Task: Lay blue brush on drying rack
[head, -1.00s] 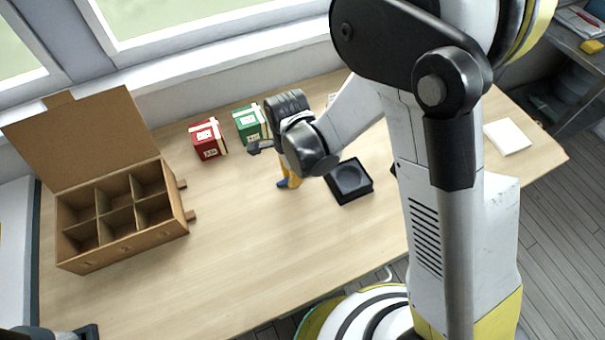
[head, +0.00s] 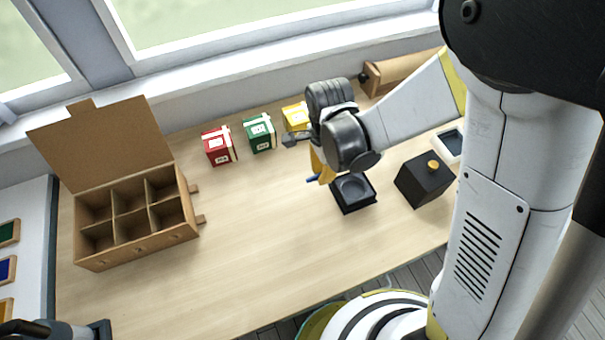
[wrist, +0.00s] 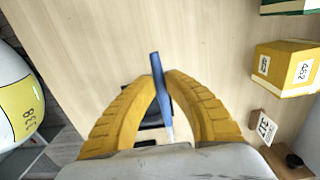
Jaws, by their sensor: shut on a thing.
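The blue brush (wrist: 157,85) is held between the two yellow fingers of my gripper (wrist: 160,88) in the wrist view. Its blue length points up the picture and away from the palm. In the head view only a short blue end of the brush (head: 312,180) shows beside my gripper (head: 323,170), above the table near a black square stand with a round recess (head: 353,188). The gripper is shut on the brush. The stand is partly hidden behind the fingers in the wrist view. I cannot make out a drying rack for certain.
Red (head: 218,146), green (head: 259,133) and yellow (head: 295,116) boxes stand along the back. An open cardboard box with compartments (head: 136,215) is at the left. A black box with an orange knob (head: 425,180) is right of the stand. The table's front middle (head: 240,250) is clear.

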